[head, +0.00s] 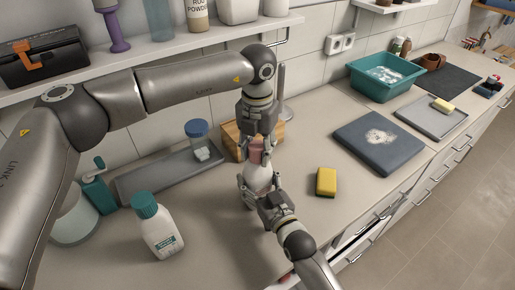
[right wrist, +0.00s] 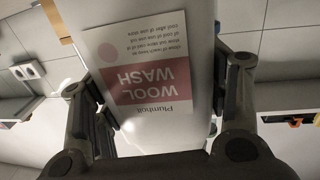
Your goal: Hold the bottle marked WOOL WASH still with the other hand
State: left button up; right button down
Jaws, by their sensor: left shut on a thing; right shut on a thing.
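The bottle marked WOOL WASH (head: 258,178) is white with a pinkish top and stands on the counter, partly hidden by my grippers. In the right wrist view its label (right wrist: 150,90) shows upside down, filling the middle. My left gripper (head: 256,143) comes down from above and is shut on the bottle's pinkish top. My right gripper (head: 257,193) comes from the front and is shut on the body. Its fingers flank the bottle in the right wrist view (right wrist: 160,112).
A white bottle with a teal cap (head: 158,232) stands to the left. A yellow sponge (head: 326,181) lies to the right, before a dark board (head: 380,140). Behind are a wooden box (head: 232,140), a grey tray (head: 150,181) and a blue-lidded jar (head: 198,137). A shelf (head: 185,45) runs above.

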pick_arm(q)
jog(key=m, duration=0.3)
jog(key=shift+m, duration=0.3)
jog(key=m, duration=1)
jog(key=shift+w+m, duration=0.1)
jog(key=shift+m, duration=0.2)
jog(key=m, duration=0.3)
jog(key=shift+m, duration=0.4)
jog(key=o, duration=1.1)
jog(key=shift+o, duration=0.2)
jog(key=shift+r, duration=2.25)
